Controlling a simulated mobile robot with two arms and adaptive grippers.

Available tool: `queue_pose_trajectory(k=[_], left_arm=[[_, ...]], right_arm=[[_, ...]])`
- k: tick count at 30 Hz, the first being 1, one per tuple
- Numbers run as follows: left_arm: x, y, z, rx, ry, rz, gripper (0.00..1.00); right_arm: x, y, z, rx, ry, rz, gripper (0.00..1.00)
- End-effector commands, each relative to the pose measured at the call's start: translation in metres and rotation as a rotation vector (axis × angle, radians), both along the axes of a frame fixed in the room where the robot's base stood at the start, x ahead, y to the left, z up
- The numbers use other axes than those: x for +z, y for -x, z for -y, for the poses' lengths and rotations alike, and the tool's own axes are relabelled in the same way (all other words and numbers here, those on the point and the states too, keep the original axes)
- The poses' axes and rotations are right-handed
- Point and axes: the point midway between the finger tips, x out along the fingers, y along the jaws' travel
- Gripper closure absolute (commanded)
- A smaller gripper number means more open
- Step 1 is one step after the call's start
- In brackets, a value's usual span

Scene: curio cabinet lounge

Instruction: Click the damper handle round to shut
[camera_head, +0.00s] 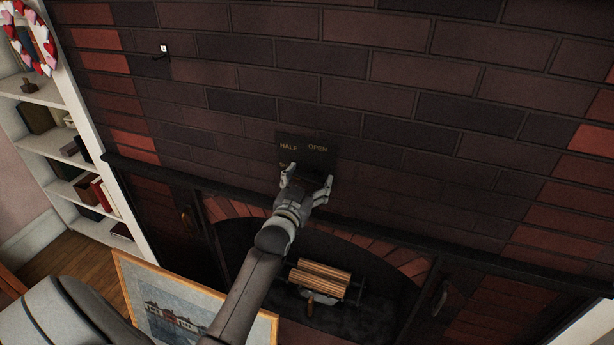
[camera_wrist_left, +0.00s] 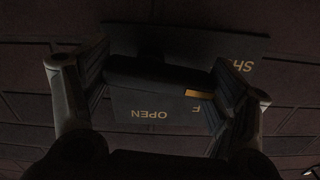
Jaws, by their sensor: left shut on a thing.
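The damper plate (camera_head: 320,144) is a dark panel on the brick wall with gold letters HALF and OPEN in the head view. In the left wrist view the plate (camera_wrist_left: 150,102) shows upside down, with OPEN, an F and part of "Sh". My left gripper (camera_head: 308,178) is at the lower part of the plate. In the left wrist view its fingers are shut on the dark bar-like damper handle (camera_wrist_left: 155,75). An orange mark on the handle's right end lies beside the F. The handle is hidden behind the gripper in the head view. My right gripper is not in view.
A dark mantel ledge (camera_head: 450,240) runs below the plate, above an arched fireplace with logs (camera_head: 320,279). A framed painting (camera_head: 175,310) leans at lower left. A small hook (camera_head: 162,52) is on the upper wall. White shelves (camera_head: 60,140) stand at left.

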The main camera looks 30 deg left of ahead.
Motion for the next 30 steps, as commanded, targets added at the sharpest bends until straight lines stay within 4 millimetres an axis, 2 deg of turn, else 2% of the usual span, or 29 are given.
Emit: queue_pose_trajectory(k=[1,9,25,26,30], left_arm=[[0.0047,-0.0004,-0.0012,0.002,0.025,0.015,0.44],[0.0033,-0.0006,-0.0015,0.002,0.121,0.039,0.44],[0.0035,-0.0007,-0.0012,0.001,0.148,0.047,0.44],[0.0036,-0.0007,-0.0012,0.001,0.148,0.047,0.18],[0.0024,-0.0006,-0.0009,0.000,0.148,0.045,0.00]], right_arm=[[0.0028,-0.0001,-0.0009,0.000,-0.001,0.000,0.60],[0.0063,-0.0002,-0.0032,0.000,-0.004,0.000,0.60],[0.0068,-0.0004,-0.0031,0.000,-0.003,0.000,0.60],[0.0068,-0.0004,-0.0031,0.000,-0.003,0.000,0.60],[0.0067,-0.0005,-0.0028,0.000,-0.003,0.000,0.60]])
